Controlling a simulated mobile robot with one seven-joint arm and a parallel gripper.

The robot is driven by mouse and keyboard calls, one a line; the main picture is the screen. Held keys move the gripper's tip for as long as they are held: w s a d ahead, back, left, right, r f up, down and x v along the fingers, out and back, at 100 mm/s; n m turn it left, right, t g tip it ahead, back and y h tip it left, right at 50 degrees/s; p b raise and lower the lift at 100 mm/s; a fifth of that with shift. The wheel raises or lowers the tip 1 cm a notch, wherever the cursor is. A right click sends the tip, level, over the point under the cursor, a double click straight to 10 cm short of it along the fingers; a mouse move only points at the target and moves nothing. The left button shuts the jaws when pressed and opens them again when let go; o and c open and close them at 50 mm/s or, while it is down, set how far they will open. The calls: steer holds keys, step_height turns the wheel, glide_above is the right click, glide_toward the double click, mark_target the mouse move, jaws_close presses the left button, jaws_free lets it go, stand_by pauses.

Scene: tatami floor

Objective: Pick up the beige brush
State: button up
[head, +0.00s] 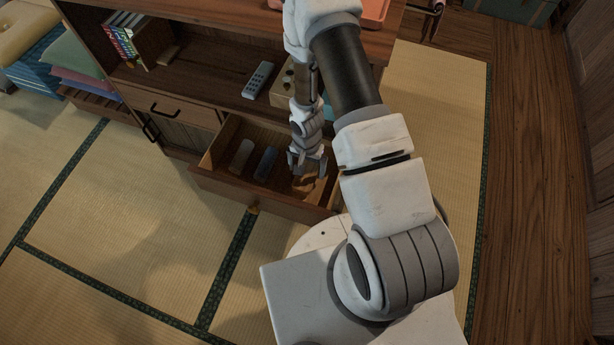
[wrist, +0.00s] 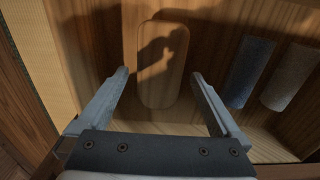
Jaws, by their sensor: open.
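The beige brush (wrist: 160,88) shows in the wrist view as a long, rounded, tan block lying flat on the drawer floor, partly under my gripper's shadow. In the head view, part of it (head: 304,184) shows just below my gripper (head: 306,167). My gripper (wrist: 160,75) is open above the brush, with one finger to each side of it in the wrist view. Nothing is held. The fingers look apart from the brush; the exact height above it is hard to tell.
The open drawer (head: 258,203) has walls close around. A blue block (wrist: 248,71) and a grey block (wrist: 290,77) lie beside the brush. A remote (head: 258,80) and a yellowish box (head: 283,92) sit on the shelf above. The tatami (head: 140,220) in front is clear.

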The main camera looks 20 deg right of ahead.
mark_target(307, 173)
step_height(307, 173, down, 3)
steer(key=shift+r+b, duration=0.1)
steer(key=shift+b, duration=0.2)
steer(key=shift+c, duration=0.3)
steer(key=c, duration=1.3)
step_height(307, 173, up, 10)
steer(key=p, duration=0.3)
steer(key=shift+c, duration=0.2)
